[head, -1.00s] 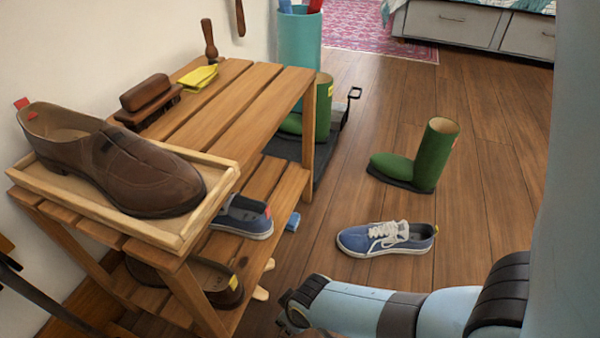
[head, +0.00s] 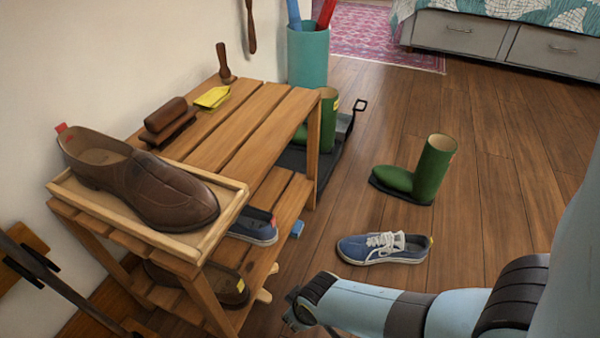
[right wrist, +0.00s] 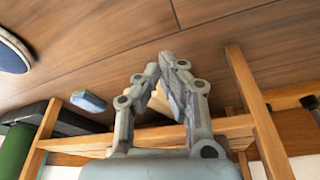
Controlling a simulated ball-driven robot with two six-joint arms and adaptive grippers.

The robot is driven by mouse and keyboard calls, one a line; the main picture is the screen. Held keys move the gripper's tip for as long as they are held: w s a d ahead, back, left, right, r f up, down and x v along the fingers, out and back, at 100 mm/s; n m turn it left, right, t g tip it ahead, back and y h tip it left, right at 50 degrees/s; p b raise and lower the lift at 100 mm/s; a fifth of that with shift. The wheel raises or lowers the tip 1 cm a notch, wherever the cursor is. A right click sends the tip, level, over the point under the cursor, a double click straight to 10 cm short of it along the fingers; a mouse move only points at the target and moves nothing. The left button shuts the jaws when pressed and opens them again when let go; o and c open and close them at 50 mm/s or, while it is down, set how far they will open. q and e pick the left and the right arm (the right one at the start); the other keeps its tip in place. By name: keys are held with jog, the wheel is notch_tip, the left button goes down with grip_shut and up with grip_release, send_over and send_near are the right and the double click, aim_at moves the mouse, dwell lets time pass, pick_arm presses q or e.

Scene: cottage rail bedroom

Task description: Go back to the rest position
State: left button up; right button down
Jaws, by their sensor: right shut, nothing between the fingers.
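My right gripper (head: 297,312) is low beside the front of the wooden shoe rack (head: 250,120). In the right wrist view my right gripper (right wrist: 166,66) has its fingertips together with nothing between them. Rack slats and legs (right wrist: 255,115) show around and behind it in that view. Whether it touches the rack I cannot tell. My right arm comes in from the right edge in the head view. My left gripper is not in view.
A brown shoe (head: 140,185) sits in a tray (head: 205,243) on the rack. A blue sneaker (head: 385,247) and green boot (head: 425,172) stand on the floor. A small blue object (right wrist: 89,101) lies near the rack. Open floor (head: 480,215) lies to the right.

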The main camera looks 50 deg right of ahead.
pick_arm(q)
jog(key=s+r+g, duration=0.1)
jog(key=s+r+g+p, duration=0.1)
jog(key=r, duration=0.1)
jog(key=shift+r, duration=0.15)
